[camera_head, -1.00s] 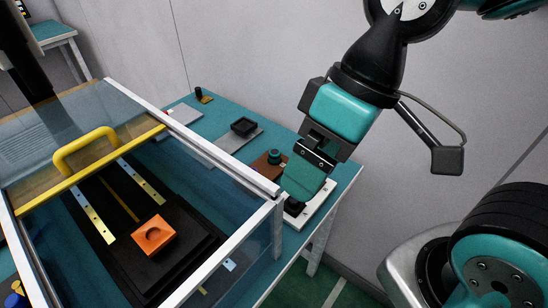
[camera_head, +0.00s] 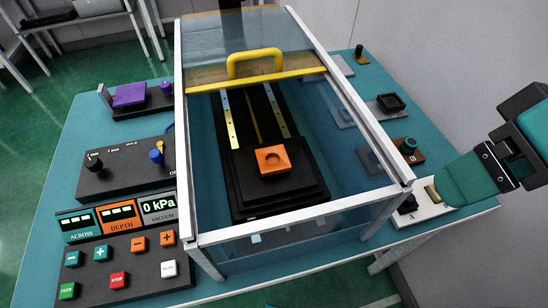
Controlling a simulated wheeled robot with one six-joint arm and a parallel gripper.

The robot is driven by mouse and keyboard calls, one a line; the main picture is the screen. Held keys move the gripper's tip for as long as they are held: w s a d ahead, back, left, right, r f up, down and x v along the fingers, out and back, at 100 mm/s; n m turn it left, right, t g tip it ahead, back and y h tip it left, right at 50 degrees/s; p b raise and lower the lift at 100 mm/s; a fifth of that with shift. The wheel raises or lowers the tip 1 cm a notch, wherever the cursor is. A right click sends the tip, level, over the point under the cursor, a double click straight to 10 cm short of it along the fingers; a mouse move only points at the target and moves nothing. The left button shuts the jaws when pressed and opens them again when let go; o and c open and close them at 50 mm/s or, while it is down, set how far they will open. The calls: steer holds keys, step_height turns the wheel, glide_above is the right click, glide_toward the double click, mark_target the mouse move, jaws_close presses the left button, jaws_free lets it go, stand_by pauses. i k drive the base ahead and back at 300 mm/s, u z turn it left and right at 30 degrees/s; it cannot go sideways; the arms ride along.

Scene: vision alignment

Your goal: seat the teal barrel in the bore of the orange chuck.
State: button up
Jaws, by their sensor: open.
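The orange chuck (camera_head: 262,165) is a square block with a round, empty-looking bore in its top. It sits on a dark stepped stage inside the clear enclosure. A small teal cylinder, which looks like the teal barrel (camera_head: 410,143), stands upright on the brown block marked B, outside the enclosure on the right. My gripper (camera_head: 432,192) is open at the table's right edge, low over the white plate marked A (camera_head: 428,214), close to a black knob-like piece (camera_head: 408,204) there. It is apart from the teal cylinder; its fingertips show only in part.
The enclosure has white frame bars and a yellow handle (camera_head: 254,59) on its front-opening cover. Grey plates lie back right.

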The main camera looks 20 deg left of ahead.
mark_target(272, 160)
steer(key=z, duration=0.7)
steer(key=k, duration=0.95)
steer(key=u, duration=1.1)
steer(key=i, duration=1)
steer(key=z, duration=0.05)
